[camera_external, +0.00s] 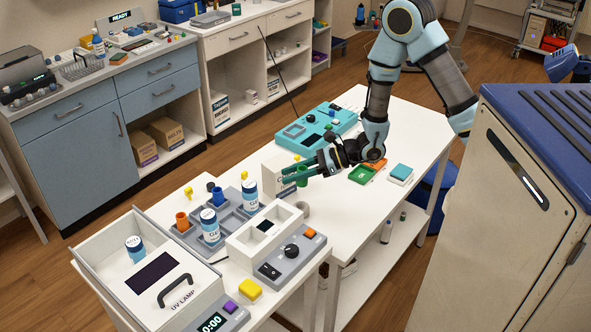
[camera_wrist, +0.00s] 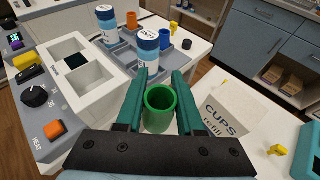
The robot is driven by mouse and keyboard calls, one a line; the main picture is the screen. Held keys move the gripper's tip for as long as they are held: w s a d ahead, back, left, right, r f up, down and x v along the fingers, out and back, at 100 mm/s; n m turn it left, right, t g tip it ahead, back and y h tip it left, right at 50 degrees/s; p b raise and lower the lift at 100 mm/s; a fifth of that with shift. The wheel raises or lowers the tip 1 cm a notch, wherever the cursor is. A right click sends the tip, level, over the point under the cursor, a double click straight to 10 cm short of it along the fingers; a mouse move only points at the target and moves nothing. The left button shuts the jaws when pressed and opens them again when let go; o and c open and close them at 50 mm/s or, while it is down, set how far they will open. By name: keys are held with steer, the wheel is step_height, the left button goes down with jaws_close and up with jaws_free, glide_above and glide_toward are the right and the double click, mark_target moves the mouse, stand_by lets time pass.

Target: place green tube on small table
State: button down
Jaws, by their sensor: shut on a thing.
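My gripper (camera_external: 291,173) is shut on the green tube (camera_external: 302,176), above the white tables. In the wrist view, the open-topped green tube (camera_wrist: 160,108) stands between the two dark green fingers of my gripper (camera_wrist: 161,82). The tube's lower part is hidden in the external view. The long white table (camera_external: 345,212) lies under my arm. A second white table (camera_external: 285,306) in front bears the lamp box and the heat unit. I cannot tell which one is the small table.
A white "CUPS refill" box (camera_wrist: 222,112) stands close beside my gripper. The heat unit (camera_external: 287,255), a grey tray (camera_external: 227,232) with bottles and cups, and the UV lamp box (camera_external: 150,285) crowd the front. A teal unit (camera_external: 318,125) lies behind.

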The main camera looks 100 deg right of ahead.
steer(key=s+d+f+m+h+b, duration=0.1)
steer(key=s+d+f, duration=0.2)
steer(key=s+d, duration=0.2)
steer(key=s+d+f+m+g+h+b, duration=0.1)
steer(key=s+d+f+h+b, duration=0.1)
steer(key=s+d, duration=0.3)
steer(key=s+d+f+m+h+b, duration=0.1)
steer(key=s+d+f, duration=0.4)
steer(key=d, duration=0.5)
steer(key=shift+s+d+m+h+b, duration=0.15)
steer(key=shift+s+m+h+b, duration=0.15)
steer(key=shift+s+m+b, duration=0.2)
steer(key=shift+f+p, duration=0.6)
steer(key=shift+f, duration=2.1)
steer(key=shift+f, duration=0.15)
steer(key=shift+f+b, duration=0.15)
steer(key=shift+b, duration=0.2)
steer(key=c, duration=0.8)
jaws_free()
